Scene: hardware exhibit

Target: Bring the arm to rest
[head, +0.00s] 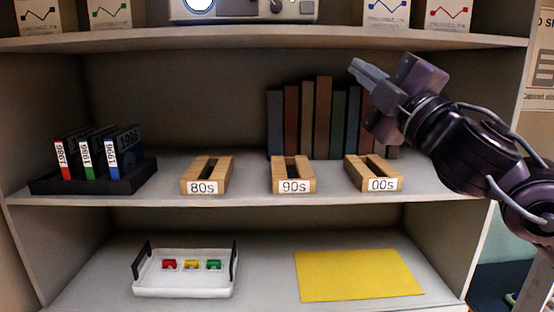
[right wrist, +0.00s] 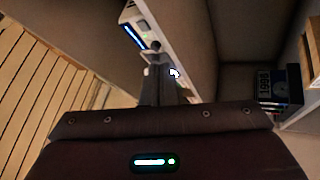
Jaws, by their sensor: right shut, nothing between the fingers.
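My right arm comes in from the right in the head view. Its gripper (head: 368,72) is raised in front of the shelf unit, above the wooden block marked 00s and in front of the dark books. Its fingers are together and hold nothing. In the right wrist view the closed fingers (right wrist: 160,75) point up the picture, with shelf surfaces behind them. My left gripper is not in view.
The middle shelf (head: 240,188) holds a black tray (head: 72,184) of dated cases, wooden blocks marked 80s (head: 203,187), 90s (head: 293,186) and 00s (head: 382,184), and books (head: 323,115). Below are a white tray (head: 185,285) and a yellow mat (head: 358,275).

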